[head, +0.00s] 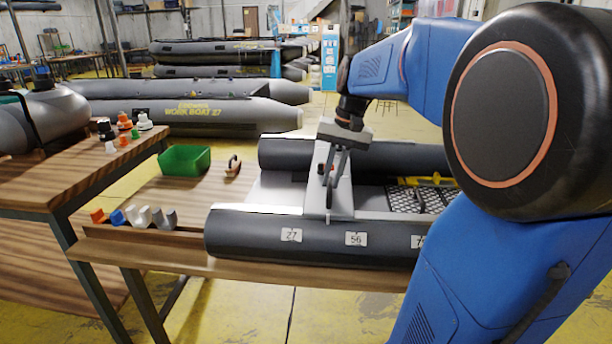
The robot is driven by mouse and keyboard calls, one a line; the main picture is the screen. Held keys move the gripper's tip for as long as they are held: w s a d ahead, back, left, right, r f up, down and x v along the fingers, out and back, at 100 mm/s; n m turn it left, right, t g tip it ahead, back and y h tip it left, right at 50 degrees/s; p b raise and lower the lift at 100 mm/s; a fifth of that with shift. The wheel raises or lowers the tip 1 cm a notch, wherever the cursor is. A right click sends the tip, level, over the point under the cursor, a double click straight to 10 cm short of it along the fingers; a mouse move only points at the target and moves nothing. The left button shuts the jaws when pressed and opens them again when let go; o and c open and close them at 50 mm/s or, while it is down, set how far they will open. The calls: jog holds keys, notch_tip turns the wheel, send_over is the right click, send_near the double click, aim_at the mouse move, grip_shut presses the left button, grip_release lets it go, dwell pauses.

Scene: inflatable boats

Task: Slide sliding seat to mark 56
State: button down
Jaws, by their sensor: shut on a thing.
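The sliding seat (342,201) is a light grey board lying across the two dark tubes of a small inflatable boat (262,232). White mark labels sit on the near tube: mark 27 (291,235), mark 56 (356,239) and a third label (417,241), partly hidden by my arm. The seat's near end lies between marks 27 and 56, nearer to 56 and a little left of it. My gripper (330,186) points down over the seat and is shut on it; the exact grip point is hard to make out.
The boat rests on a wooden bench with a green bin (185,160), a small ring-shaped part (233,164) and several coloured clips (135,216) at left. A yellow item (428,181) lies in the boat, right of the seat. A second wooden table (70,172) stands left.

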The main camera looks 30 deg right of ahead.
jog(key=s+d, duration=0.4)
jog(key=d, duration=0.2)
jog(key=shift+s, duration=0.1)
jog(key=c, duration=1.8)
grip_release()
jog(key=shift+o, duration=0.2)
jog(key=shift+r, duration=0.1)
notch_tip(320, 180, up, 17)
jog(key=s+d, duration=0.2)
jog(key=shift+d, duration=0.35)
